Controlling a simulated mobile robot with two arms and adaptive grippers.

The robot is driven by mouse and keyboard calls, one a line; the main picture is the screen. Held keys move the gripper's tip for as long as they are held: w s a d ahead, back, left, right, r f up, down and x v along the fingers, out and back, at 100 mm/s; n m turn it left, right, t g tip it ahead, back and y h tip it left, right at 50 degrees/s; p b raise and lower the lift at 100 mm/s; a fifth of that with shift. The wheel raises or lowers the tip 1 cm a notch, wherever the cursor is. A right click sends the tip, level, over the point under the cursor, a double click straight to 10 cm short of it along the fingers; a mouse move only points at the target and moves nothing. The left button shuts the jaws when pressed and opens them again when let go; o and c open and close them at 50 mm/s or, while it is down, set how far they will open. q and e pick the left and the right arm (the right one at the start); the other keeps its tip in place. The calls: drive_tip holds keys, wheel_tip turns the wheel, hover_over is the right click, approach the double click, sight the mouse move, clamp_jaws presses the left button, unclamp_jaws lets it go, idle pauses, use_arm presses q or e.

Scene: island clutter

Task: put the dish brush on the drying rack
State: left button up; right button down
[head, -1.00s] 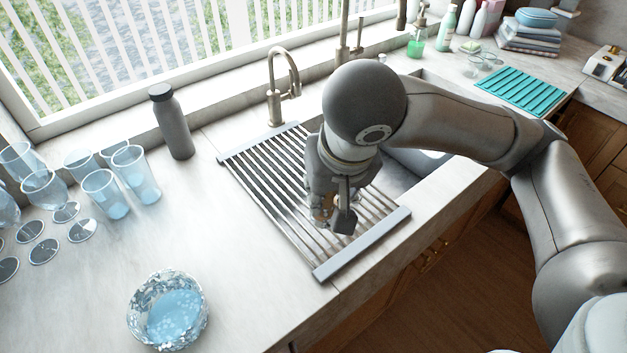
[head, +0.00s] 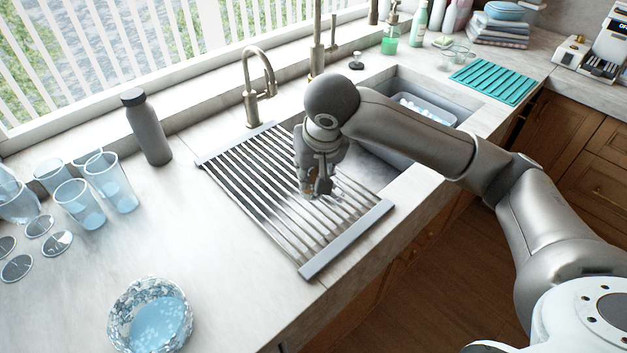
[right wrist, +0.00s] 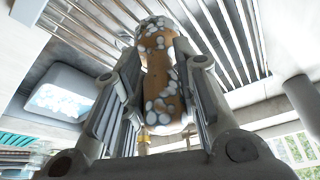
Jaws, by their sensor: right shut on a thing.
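The drying rack (head: 347,237) is a grey slatted roll-up mat laid across the left part of the sink. My right gripper (head: 316,190) is over the rack's slats, towards its right side. In the right wrist view the gripper (right wrist: 160,110) is shut on the dish brush (right wrist: 165,75), a brown, wood-like piece speckled with white suds. Rack slats show behind the brush there; I cannot tell whether it touches them. In the head view the brush is mostly hidden by the gripper. My left gripper is not in view.
A faucet (head: 255,85) stands behind the rack and a dark bottle (head: 147,128) to its left. Glasses (head: 110,182) and a blue bowl (head: 150,318) are on the left counter. A sudsy tub (head: 428,108) sits in the sink. A teal mat (head: 492,80) lies right.

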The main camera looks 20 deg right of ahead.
sight(314, 179)
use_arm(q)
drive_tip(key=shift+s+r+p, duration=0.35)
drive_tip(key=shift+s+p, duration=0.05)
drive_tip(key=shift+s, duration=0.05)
use_arm(e)
drive_tip(key=shift+s+x, duration=0.2)
drive_tip(key=shift+x, duration=0.7)
drive_tip(key=shift+s+x, duration=0.2)
drive_tip(key=shift+x, duration=0.7)
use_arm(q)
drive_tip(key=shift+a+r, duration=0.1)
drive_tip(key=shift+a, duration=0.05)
use_arm(e)
drive_tip(key=shift+f, duration=0.3)
drive_tip(key=c, duration=1.1)
unclamp_jaws()
drive_tip(key=shift+d, duration=0.1)
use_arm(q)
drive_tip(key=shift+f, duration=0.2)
use_arm(e)
drive_tip(key=v, duration=1.2)
drive_tip(key=shift+r, duration=0.15)
